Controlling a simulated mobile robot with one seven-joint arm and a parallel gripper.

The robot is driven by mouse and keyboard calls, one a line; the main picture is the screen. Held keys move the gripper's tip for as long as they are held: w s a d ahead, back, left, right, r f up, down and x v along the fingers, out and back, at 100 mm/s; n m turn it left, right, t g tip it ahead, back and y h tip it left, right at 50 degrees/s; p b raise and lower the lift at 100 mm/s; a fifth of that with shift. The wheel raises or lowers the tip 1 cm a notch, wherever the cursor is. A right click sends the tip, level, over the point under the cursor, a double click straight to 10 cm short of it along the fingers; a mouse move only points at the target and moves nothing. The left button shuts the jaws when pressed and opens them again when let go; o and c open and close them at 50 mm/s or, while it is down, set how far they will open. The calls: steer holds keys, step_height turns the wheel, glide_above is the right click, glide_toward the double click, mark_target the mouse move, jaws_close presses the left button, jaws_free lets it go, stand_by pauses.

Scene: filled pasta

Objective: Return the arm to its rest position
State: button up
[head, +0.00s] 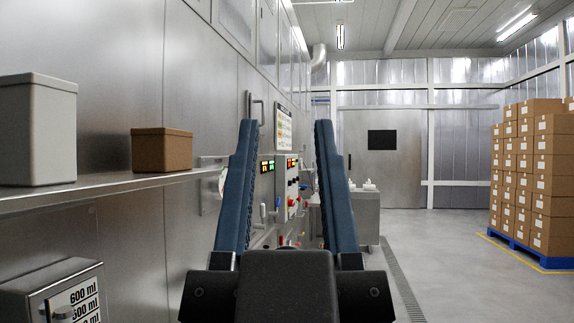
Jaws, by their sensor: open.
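My gripper (286,123) is in the lower middle of the head view, with its two long blue fingers pointing forward and apart. Nothing is between the fingers; the gap shows only the control panel and wall far behind. The dark gripper body sits at the bottom edge. The rest of my arm is not in view.
At left, a metal shelf (110,190) holds a pale bin (36,130) and a brown box (161,150). A metal unit labelled with ml volumes (60,290) stands below. A control panel (288,185) is ahead. Stacked cartons (540,170) stand right. Open floor (450,270) lies at right.

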step_height(320, 180, up, 15)
steer(key=p, duration=1.5)
